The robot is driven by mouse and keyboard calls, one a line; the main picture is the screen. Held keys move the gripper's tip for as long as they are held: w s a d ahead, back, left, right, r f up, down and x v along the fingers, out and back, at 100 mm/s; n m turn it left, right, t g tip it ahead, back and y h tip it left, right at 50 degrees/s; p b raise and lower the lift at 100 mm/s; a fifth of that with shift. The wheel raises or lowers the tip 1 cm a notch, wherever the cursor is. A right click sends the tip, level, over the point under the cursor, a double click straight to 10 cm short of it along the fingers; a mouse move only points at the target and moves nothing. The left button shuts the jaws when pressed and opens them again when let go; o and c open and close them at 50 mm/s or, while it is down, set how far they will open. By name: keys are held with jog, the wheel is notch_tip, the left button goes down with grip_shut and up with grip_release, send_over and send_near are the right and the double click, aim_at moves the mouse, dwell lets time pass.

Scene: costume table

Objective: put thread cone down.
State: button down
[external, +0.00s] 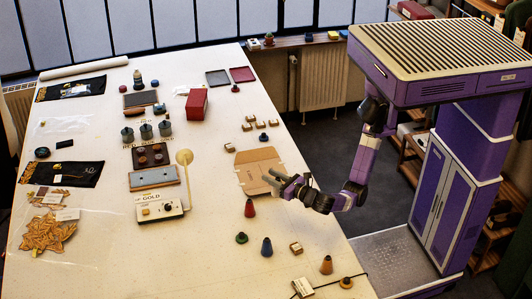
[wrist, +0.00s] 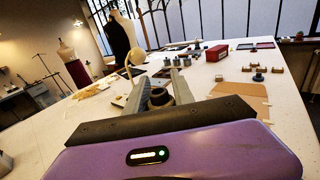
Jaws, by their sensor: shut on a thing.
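My gripper (external: 283,184) is over the right side of the long white table, by the near edge of a flat piece of cardboard. In the wrist view its two grey fingers (wrist: 161,85) are closed on a dark thread cone (wrist: 158,98). The cone's lower part is hidden, and I cannot make the cone out in the external view. I cannot tell whether it touches the table. Other thread cones stand near the right edge: a red one (external: 249,209), a blue one (external: 266,247), an orange one (external: 326,266) and a low green one (external: 241,238).
The flat cardboard (external: 250,166) lies beside my gripper. Small boxes (external: 261,125) sit beyond it. A gold press (external: 158,208), a round-headed lamp (external: 184,158) and a red box (external: 197,104) stand further left. Bare table (external: 205,260) lies left of the cones.

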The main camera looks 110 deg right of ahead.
jog(key=shift+f, duration=0.1)
jog(key=shift+f+p, duration=1.25)
jog(key=shift+f, duration=8.45)
jog(key=shift+f+b, duration=0.2)
jog(key=shift+b, duration=0.1)
jog(key=c, duration=1.1)
grip_release()
jog(key=shift+r+p, duration=0.2)
jog(key=shift+p, duration=0.5)
jog(key=b+v, duration=0.1)
jog(key=v, duration=0.1)
jog(key=b+v, duration=0.1)
jog(key=v, duration=0.1)
jog(key=f+b+v, duration=0.1)
jog(key=b+v, duration=0.1)
jog(key=v, duration=0.1)
jog(key=shift+o, duration=0.3)
jog(key=shift+s+a+r, duration=0.15)
jog(key=shift+s+a, duration=0.1)
jog(key=shift+a, duration=0.1)
